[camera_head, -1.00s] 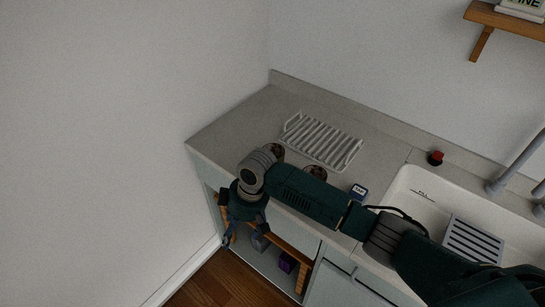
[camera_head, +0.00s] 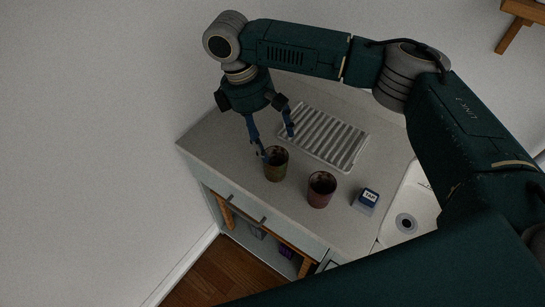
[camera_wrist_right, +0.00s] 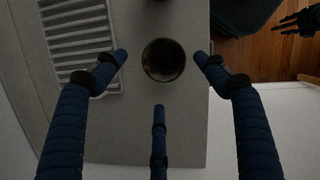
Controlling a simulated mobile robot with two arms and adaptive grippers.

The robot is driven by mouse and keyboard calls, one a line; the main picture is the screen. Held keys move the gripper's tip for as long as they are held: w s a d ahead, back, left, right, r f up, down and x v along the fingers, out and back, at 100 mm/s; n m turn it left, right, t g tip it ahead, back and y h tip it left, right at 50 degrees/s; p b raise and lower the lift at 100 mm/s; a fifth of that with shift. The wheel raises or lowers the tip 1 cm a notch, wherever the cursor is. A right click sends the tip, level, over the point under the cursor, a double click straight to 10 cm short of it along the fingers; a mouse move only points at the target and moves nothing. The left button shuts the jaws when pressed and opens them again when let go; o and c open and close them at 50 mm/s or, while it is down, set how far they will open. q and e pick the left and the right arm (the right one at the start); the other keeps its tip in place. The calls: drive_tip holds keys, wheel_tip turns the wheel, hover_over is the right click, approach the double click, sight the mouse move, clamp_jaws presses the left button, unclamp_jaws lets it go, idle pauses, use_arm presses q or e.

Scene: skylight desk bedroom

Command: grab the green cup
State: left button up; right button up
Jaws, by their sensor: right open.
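The green cup (camera_head: 275,166) stands upright on the counter, in front of the white drying rack, with its dark open mouth up. A reddish cup (camera_head: 321,190) stands to its right. My right gripper (camera_head: 277,146) points down, its fingers spread open, just above and behind the green cup. In the right wrist view one cup (camera_wrist_right: 164,61), apparently the green one, is between the two side fingers, with a third finger below it in the picture. No finger clearly touches it. Dark fingers (camera_wrist_right: 298,22) at the wrist view's top right look like my left gripper; their opening is unclear.
The white drying rack (camera_head: 330,138) lies behind the cups. A small blue and white box (camera_head: 365,200) stands right of the reddish cup, near the sink (camera_head: 421,198). The counter's left end (camera_head: 212,143) is bare. The counter's front edge is close to the cups.

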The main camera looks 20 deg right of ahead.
sight(276, 161)
drive_tip(key=f, duration=0.1)
drive_tip(key=s+d+f, duration=0.1)
drive_tip(key=f, duration=0.1)
drive_tip(key=shift+s+p, duration=0.15)
drive_tip(key=shift+p, duration=0.15)
drive_tip(key=shift+f, duration=0.25)
drive_tip(key=x, duration=0.1)
drive_tip(key=p+x, duration=0.1)
drive_tip(key=x, duration=0.1)
drive_tip(key=p+x, duration=0.1)
drive_tip(key=shift+a+f, duration=0.3)
drive_tip(key=shift+a, duration=0.05)
drive_tip(key=shift+f, duration=0.25)
drive_tip(key=shift+d+f, duration=0.1)
drive_tip(key=shift+c, duration=1)
drive_tip(key=c, duration=0.4)
use_arm(q)
drive_tip(key=s+r, duration=0.1)
drive_tip(key=s, duration=0.1)
drive_tip(key=s+r, duration=0.1)
drive_tip(key=shift+s+a+r, duration=0.15)
drive_tip(key=shift+s+r, duration=0.2)
drive_tip(key=shift+r, duration=0.05)
use_arm(e)
drive_tip(key=c, duration=0.6)
